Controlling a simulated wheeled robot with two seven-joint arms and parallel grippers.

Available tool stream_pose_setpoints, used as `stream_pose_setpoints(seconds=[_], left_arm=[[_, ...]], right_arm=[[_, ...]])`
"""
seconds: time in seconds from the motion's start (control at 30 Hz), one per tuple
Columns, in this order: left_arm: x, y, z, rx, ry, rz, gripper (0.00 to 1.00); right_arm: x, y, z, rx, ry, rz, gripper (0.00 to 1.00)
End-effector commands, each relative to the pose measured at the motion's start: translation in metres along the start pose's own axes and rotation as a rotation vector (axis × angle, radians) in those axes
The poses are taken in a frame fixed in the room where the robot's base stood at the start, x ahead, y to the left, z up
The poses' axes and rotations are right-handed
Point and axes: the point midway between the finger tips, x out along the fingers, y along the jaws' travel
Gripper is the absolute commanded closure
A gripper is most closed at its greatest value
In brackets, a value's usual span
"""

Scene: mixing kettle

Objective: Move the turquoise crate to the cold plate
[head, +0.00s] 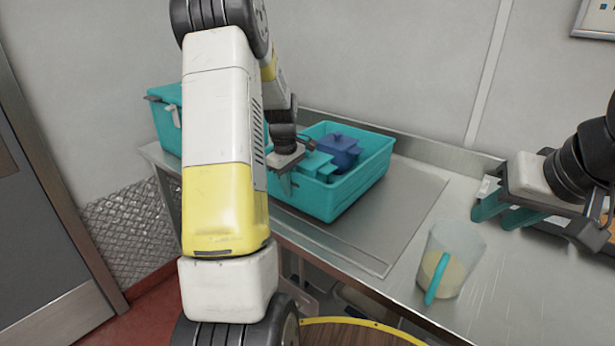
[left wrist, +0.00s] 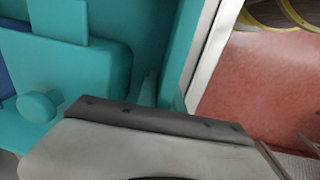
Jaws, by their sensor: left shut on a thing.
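The turquoise crate (head: 360,188) sits upright at the left part of a flat grey plate (head: 405,210) set on the steel counter. This looks like the cold plate. A blue lidded container (head: 341,150) and a turquoise one (head: 316,164) are inside the crate. My left gripper (head: 287,183) is shut on the crate's near-left wall; the crate wall (left wrist: 181,50) also fills much of the left wrist view. Its fingertips are mostly hidden.
A clear jug (head: 452,262) with a turquoise handle and pale contents stands right of the plate, near the counter's front edge. Another turquoise container (head: 165,122) stands at the left end, partly behind my left arm. The plate's right part is bare.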

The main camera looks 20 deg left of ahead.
Motion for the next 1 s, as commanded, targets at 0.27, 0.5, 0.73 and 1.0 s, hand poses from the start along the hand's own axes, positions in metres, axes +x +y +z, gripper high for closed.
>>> stream_pose_setpoints(seconds=[0.27, 0.5, 0.73, 1.0], left_arm=[[0.012, 0.002, -0.002, 0.0, 0.006, 0.01, 1.0], [0.015, -0.002, 0.0, 0.0, 0.0, -0.001, 0.68], [0.014, -0.002, 0.0, 0.0, 0.0, -0.001, 0.68], [-0.016, -0.001, 0.0, 0.0, 0.003, 0.004, 0.68]], right_arm=[[0.0, 0.0, 0.0, 0.0, 0.0, 0.0, 0.65], [0.0, 0.0, 0.0, 0.0, 0.0, 0.0, 0.65], [0.0, 0.0, 0.0, 0.0, 0.0, 0.0, 0.65], [0.0, 0.0, 0.0, 0.0, 0.0, 0.0, 0.65]])
